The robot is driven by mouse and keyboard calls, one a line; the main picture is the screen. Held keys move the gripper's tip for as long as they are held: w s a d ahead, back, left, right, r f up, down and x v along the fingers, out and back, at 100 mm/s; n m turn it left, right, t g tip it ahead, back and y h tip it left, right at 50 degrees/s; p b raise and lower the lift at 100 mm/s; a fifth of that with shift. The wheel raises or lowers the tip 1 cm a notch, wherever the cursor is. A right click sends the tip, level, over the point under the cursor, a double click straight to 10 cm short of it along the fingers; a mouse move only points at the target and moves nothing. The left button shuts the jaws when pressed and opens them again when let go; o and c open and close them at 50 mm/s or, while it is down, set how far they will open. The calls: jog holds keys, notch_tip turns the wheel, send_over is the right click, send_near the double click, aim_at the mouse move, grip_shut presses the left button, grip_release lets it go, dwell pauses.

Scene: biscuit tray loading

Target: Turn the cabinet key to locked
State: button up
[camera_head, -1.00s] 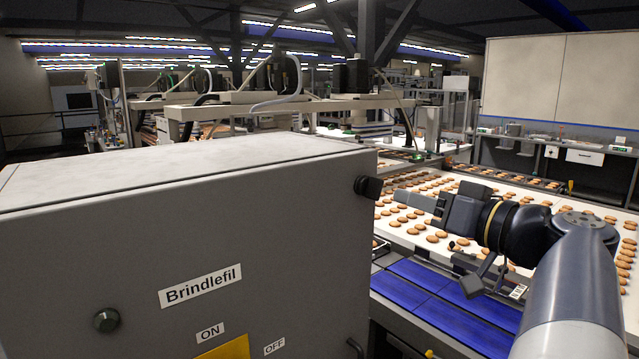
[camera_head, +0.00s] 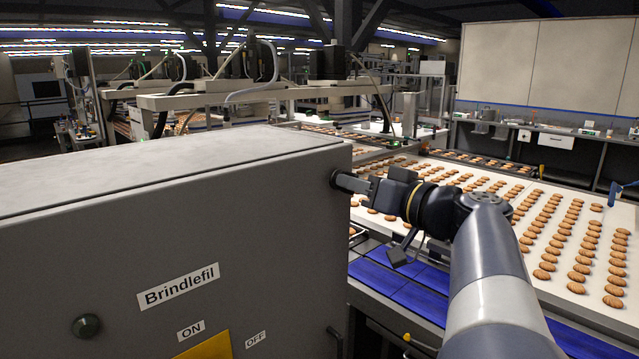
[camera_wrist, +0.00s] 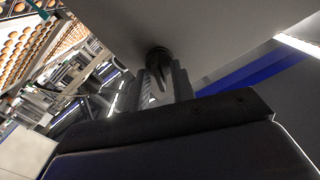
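The grey cabinet (camera_head: 240,215), labelled "Brindlefil", fills the left of the head view. A dark round lock fitting (camera_head: 335,179) sits high on its right end. It also shows in the wrist view (camera_wrist: 158,57), with a thin key-like piece (camera_wrist: 156,84) standing out from it. My gripper (camera_head: 350,182) is at this fitting in the head view. In the wrist view, my two fingers (camera_wrist: 160,85) reach up on either side of the thin piece, with a gap visible between them. I cannot tell whether either finger touches it. The key's turned position is not readable.
A white conveyor (camera_head: 480,205) with many biscuits and blue trays (camera_head: 400,285) lie to the right, under and beyond my arm.

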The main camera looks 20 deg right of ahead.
grip_shut()
jog(key=shift+m+b, duration=0.3)
jog(key=shift+m, duration=0.1)
jog(key=m+b, duration=0.1)
jog(key=m, duration=1.2)
jog(key=shift+d+f, duration=0.1)
dwell(0.5)
jog(key=shift+o, duration=0.8)
grip_release()
